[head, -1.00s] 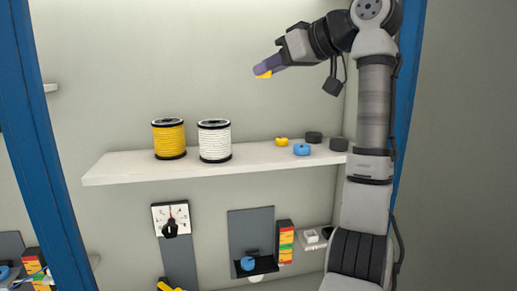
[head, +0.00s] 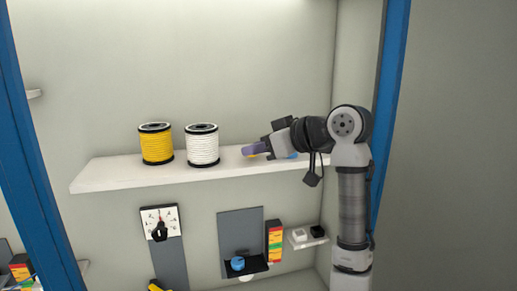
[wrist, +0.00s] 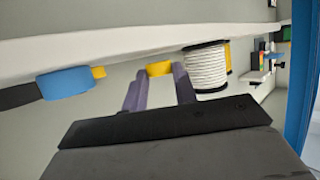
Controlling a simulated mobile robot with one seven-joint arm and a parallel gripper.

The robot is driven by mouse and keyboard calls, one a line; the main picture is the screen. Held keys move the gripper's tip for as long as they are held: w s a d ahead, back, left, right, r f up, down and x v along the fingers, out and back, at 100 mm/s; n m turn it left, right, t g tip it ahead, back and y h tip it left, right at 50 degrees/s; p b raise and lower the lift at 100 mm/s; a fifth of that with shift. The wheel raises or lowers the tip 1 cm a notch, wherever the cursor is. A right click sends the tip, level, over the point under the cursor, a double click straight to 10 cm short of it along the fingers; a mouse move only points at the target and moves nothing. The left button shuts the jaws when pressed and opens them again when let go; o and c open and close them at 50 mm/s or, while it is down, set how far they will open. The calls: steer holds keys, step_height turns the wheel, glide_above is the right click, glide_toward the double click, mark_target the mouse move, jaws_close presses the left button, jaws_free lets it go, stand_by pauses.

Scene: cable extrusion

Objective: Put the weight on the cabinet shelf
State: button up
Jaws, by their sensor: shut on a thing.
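The weight is a small yellow round piece (wrist: 160,68), held between the purple fingertips of my gripper (wrist: 158,80) in the wrist view. In the head view my gripper (head: 251,149) is low at the cabinet shelf (head: 125,178), to the right of the white spool, with a bit of yellow below the fingers. The wrist view seems upside down, with the shelf (wrist: 120,40) along the top. The held weight is close to the shelf surface; I cannot tell if it touches.
A white spool (head: 202,146) and a yellow spool (head: 156,144) stand on the shelf left of my gripper. A blue weight (wrist: 66,83), another yellow weight (wrist: 99,72) and a black one (wrist: 18,96) sit on the other side. Bare shelf lies between.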

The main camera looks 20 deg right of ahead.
steer(key=shift+f, duration=0.5)
steer(key=o, duration=0.9)
steer(key=shift+f, duration=0.1)
steer(key=b+v, duration=0.4)
steer(key=v, duration=0.8)
